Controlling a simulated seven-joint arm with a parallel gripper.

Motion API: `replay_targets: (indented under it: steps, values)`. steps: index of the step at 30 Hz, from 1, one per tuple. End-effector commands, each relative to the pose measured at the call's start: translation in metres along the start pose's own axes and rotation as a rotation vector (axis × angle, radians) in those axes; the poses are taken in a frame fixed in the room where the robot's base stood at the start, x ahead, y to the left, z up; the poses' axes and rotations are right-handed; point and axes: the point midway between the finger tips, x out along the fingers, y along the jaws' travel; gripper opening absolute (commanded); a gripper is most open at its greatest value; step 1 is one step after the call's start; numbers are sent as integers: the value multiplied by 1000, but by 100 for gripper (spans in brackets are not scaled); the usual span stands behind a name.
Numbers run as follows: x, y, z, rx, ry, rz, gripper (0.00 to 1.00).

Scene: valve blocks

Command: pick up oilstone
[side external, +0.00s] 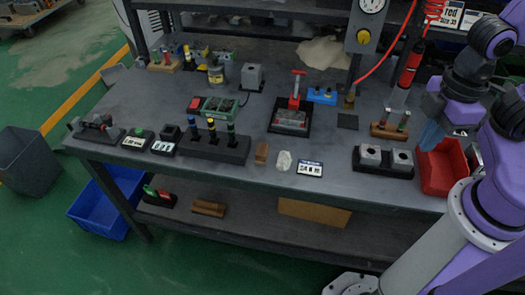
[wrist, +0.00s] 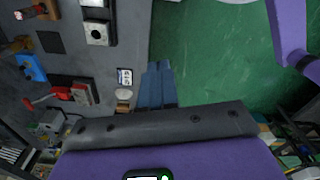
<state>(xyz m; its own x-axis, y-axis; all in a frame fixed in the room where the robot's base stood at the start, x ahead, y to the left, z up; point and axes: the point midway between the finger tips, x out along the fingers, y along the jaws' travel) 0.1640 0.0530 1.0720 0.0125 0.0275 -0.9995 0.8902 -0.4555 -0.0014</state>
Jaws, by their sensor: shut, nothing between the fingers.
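In the wrist view a small brownish piece (wrist: 122,108) beside the rag (wrist: 123,95) looks like the same block.
A label card (side external: 309,169) lies right of the rag. A black holder with valve blocks (side external: 383,161) and a red bin (side external: 441,172) stand nearer my gripper. A black rack with colored-top pegs (side external: 214,142) is left of the block. A red press (side external: 290,115) stands behind.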

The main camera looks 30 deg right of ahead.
Motion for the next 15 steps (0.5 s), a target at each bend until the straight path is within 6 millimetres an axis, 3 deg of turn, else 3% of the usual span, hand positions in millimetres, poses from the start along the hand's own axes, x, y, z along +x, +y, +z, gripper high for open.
replay_targets:
  steps: [9,10,14,15]
  values:
    - [0,0,0,0,0,0,0]
    - [0,0,0,0,0,0,3]
    - [0,0,0,0,0,0,46]
    - [0,0,0,0,0,0,47]
